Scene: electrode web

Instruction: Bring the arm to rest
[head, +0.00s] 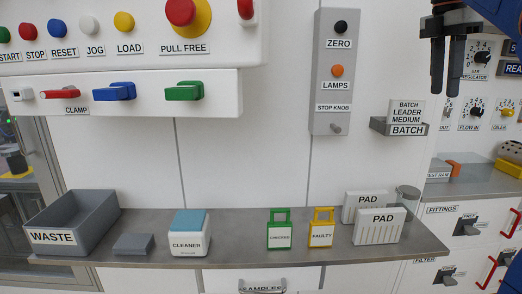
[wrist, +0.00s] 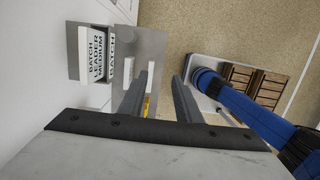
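My gripper (head: 446,92) hangs at the top right of the head view, with its two dark fingers pointing down. It is in free air in front of the white wall, above and to the right of the batch holder. In the wrist view my gripper (wrist: 168,68) shows its two grey fingers apart with nothing held between them.
The batch holder (head: 400,127) with its cards sticks out from the wall below the gripper. The grey shelf (head: 335,262) carries a waste bin (head: 73,222), a cleaner block (head: 188,240), green and yellow tags and pad boxes (head: 377,227). A control panel (head: 335,100) is on the wall.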

